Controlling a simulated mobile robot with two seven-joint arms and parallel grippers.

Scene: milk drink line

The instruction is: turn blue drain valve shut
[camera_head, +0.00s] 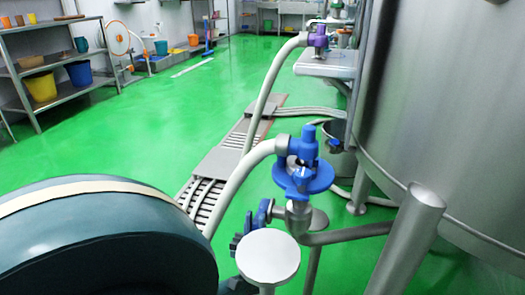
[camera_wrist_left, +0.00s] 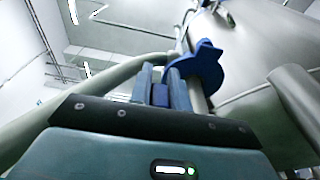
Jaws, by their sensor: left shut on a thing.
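The blue drain valve's handle (camera_head: 262,213) sits low on the steel pipework, below a fitting with a blue round plate (camera_head: 318,180) and blue top (camera_head: 304,148). My left gripper (camera_head: 238,242) shows only in part at the handle, behind my large dark teal arm at the lower left. In the left wrist view, the two fingers (camera_wrist_left: 161,88) are shut on a small blue piece, the valve handle (camera_wrist_left: 160,96), held between them. The blue round plate (camera_wrist_left: 207,66) stands just beyond. The handle's exact angle is hard to tell. My right gripper is not in view.
A large steel tank (camera_head: 445,110) fills the right side. A grey hose (camera_head: 238,178) bends down from the blue fitting. A round steel plate (camera_head: 268,256) is close in front. Shelves with buckets (camera_head: 55,75) stand at the far left. Green floor (camera_head: 130,140) is clear there.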

